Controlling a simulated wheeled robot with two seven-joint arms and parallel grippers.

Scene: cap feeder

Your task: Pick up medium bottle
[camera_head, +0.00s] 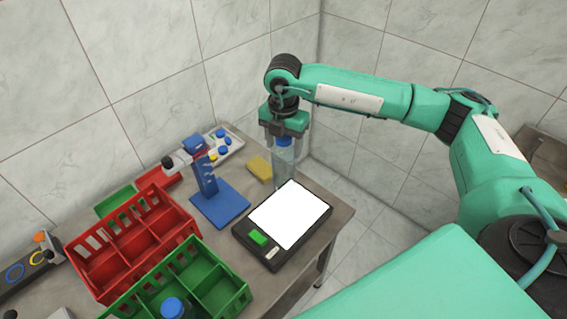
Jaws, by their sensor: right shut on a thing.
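A clear bottle with a blue cap (284,162) stands upright at the back right of the table, just behind the black device with a white top. My right gripper (284,136) comes down from above and is shut on this bottle at its cap. The bottle's lower end is partly hidden behind the device, so I cannot tell whether it touches the table. Another blue cap (173,307) shows in the green crate at the bottom edge. My left gripper is not in view.
The black device (290,217) lies near the table's right edge. A blue stand (219,206), a yellow block (259,167) and a tray with blue caps (222,148) are nearby. A red crate (133,245) and a green crate (215,279) fill the left front.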

